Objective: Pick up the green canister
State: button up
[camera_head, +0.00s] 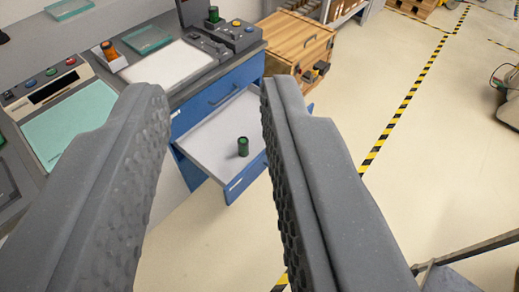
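A small dark green canister (243,147) stands upright in an open drawer (205,138) of the blue cabinet. It shows between my two fingers, beyond their tips. My gripper (212,92) is open and empty, with its two grey textured fingers wide apart in the foreground. A second small canister with a green top (214,15) stands on the control panel on the counter at the back. An orange canister (109,50) stands in a small white holder on the counter.
The counter holds a pale green panel (70,125), a white board (165,72) and glass trays (148,39). A wooden crate (297,42) stands behind the drawer. The floor on the right is mostly clear, with yellow-black tape (405,100). A metal rail (470,248) is at the lower right.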

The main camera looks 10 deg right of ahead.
aim_at(242, 142)
jog(key=z, duration=0.1)
jog(key=i, duration=1)
jog(key=u, duration=1.25)
jog(key=k, duration=0.85)
jog(key=z, duration=0.9)
jog(key=i, duration=0.5)
jog(key=z, duration=0.05)
